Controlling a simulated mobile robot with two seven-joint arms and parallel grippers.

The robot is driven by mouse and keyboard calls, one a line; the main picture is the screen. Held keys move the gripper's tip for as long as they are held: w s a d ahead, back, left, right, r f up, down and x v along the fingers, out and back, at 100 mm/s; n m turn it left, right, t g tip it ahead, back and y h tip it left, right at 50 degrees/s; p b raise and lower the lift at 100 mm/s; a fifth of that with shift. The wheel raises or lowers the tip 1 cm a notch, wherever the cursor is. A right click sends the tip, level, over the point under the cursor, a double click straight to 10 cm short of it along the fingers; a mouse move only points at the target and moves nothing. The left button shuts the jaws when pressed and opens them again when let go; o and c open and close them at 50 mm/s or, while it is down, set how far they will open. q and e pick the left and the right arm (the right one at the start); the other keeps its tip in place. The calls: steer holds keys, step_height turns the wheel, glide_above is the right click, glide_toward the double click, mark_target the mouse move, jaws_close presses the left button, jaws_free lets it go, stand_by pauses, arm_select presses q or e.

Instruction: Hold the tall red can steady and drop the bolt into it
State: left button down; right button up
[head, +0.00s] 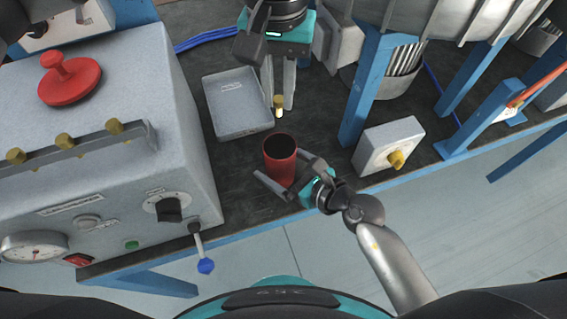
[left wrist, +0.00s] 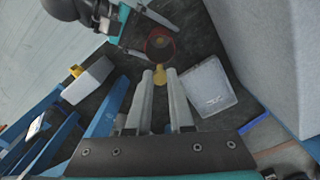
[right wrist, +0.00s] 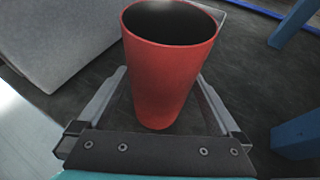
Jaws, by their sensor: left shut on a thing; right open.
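The tall red can (head: 280,165) stands upright on the dark bench top, its open mouth facing up. It also shows in the left wrist view (left wrist: 160,47) and large in the right wrist view (right wrist: 168,85). My left gripper (head: 279,104) is shut on the brass-coloured bolt (head: 278,101), which shows at its fingertips in the left wrist view (left wrist: 160,77). In the head view the bolt appears just beyond the can's mouth; its height over the bench is hard to tell. My right gripper (head: 279,163) is open, with one finger on either side of the can.
A shallow grey tray (head: 243,132) lies left of the bolt. A large grey control box (head: 180,185) with a red knob stands at the left. A small grey box with a yellow knob (head: 390,148) and blue frame legs (head: 372,85) stand at the right.

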steer(key=c, duration=1.3)
arm_select(q)
steer(key=shift+f, duration=2.25)
steer(key=c, duration=0.7)
jaws_free()
step_height(320, 180, up, 12)
